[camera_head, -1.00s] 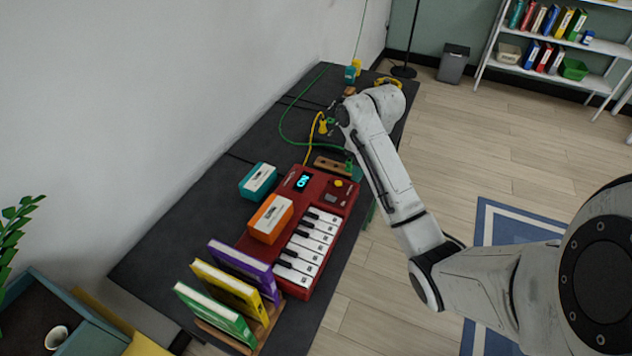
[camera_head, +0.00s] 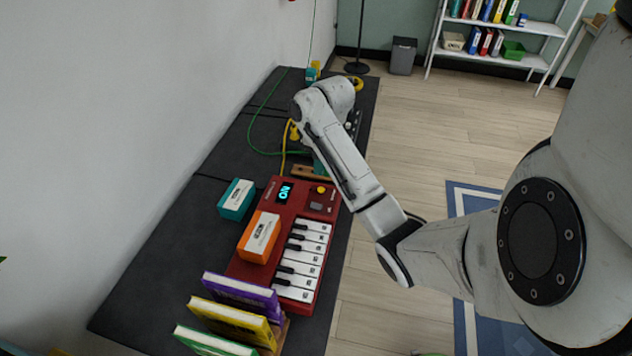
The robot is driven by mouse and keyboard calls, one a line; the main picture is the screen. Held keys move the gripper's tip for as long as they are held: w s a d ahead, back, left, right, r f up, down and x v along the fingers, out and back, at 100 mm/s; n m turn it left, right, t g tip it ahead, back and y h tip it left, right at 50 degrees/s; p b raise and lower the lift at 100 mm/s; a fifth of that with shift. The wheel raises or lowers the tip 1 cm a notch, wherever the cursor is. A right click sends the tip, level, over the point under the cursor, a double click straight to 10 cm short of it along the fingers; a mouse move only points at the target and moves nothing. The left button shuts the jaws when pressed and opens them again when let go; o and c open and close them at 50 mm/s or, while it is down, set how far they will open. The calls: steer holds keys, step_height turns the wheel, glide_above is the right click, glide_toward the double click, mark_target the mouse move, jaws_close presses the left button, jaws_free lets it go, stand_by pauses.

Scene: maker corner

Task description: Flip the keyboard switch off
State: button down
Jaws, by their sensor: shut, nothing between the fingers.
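The red keyboard (camera_head: 262,200) lies on the dark bench with its white keys (camera_head: 304,262) toward the right. Its small display (camera_head: 284,193) glows cyan and reads ON. A yellow round knob (camera_head: 321,189) and a small grey part (camera_head: 316,208), perhaps the switch, sit on its upper right panel. My arm reaches over the bench past the keyboard's far right corner. My gripper is not visible; the white wrist hides that area.
An orange box (camera_head: 259,237) rests on the keyboard's left side, and a teal box (camera_head: 237,199) stands left of it. Several books (camera_head: 240,293) stand at the near end. Green (camera_head: 258,112) and yellow (camera_head: 284,150) cables lie beyond. The wall (camera_head: 120,120) bounds the left.

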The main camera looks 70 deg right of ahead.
steer(key=b, duration=0.4)
glide_toward(313, 204)
steer(key=f, duration=0.4)
steer(key=f+p, duration=0.1)
steer(key=f, duration=0.1)
steer(key=shift+w+f, duration=0.1)
steer(key=shift+w, duration=0.25)
steer(key=shift+f, duration=0.35)
